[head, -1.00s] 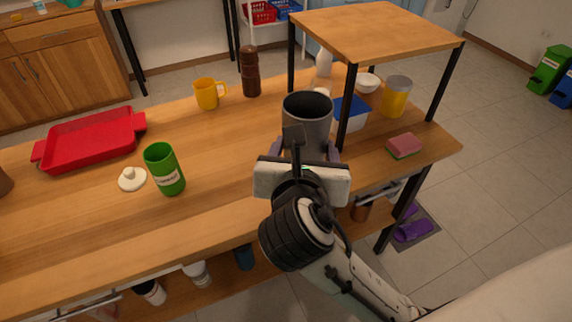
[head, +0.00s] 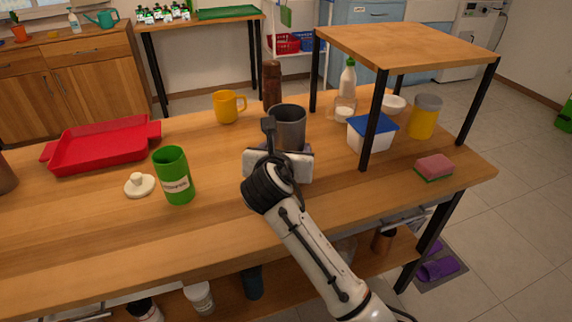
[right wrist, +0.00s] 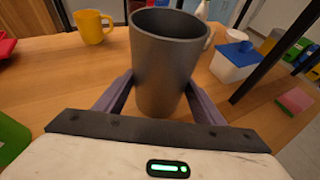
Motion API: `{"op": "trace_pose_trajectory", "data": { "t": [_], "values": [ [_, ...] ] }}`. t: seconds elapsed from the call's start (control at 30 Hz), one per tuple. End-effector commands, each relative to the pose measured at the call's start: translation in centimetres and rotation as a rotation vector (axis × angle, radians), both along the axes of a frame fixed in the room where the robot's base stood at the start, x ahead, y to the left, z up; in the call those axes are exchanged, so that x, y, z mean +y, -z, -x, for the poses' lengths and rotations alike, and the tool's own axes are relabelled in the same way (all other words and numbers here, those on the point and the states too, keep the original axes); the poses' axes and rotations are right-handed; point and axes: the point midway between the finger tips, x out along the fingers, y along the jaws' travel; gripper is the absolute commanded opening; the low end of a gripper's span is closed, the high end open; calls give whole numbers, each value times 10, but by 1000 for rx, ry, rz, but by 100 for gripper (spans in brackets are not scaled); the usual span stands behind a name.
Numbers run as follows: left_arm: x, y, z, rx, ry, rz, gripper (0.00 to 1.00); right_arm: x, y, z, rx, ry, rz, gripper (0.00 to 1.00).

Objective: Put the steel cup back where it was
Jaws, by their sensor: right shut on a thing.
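The steel cup (head: 291,126) is a dark grey, open-topped cylinder, upright near the middle of the wooden table. My right gripper (right wrist: 163,95) is shut on the steel cup, with one finger on each side of it in the right wrist view. In the head view the gripper body (head: 278,165) covers the cup's lower part. I cannot tell whether the cup's base touches the table. My left gripper is not in view.
A yellow mug (head: 227,107) and brown grinder (head: 271,86) stand behind the cup. A green can (head: 174,176), white lid (head: 139,185) and red tray (head: 98,147) are left. A raised shelf (head: 405,42) stands right, over a blue-lidded box (head: 371,134). The front table is clear.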

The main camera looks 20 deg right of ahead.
Motion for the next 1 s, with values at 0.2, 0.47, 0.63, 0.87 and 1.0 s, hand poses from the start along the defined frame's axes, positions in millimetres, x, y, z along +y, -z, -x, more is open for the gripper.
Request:
{"op": "trace_pose_trajectory", "data": {
  "t": [0.2, 0.47, 0.63, 0.87, 1.0],
  "values": [
    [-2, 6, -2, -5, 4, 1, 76, 0, 37, 1, 2, 0, -1, 36],
    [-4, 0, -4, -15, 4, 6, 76, 0, 37, 0, -1, -1, -1, 36],
    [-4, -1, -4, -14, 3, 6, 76, 0, 40, 0, 2, 0, 0, 69],
    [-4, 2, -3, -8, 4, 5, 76, 0, 40, 0, 1, 0, 0, 81],
    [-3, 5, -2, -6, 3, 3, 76, 0, 40, 0, 1, -1, -1, 81]
  ]
}}
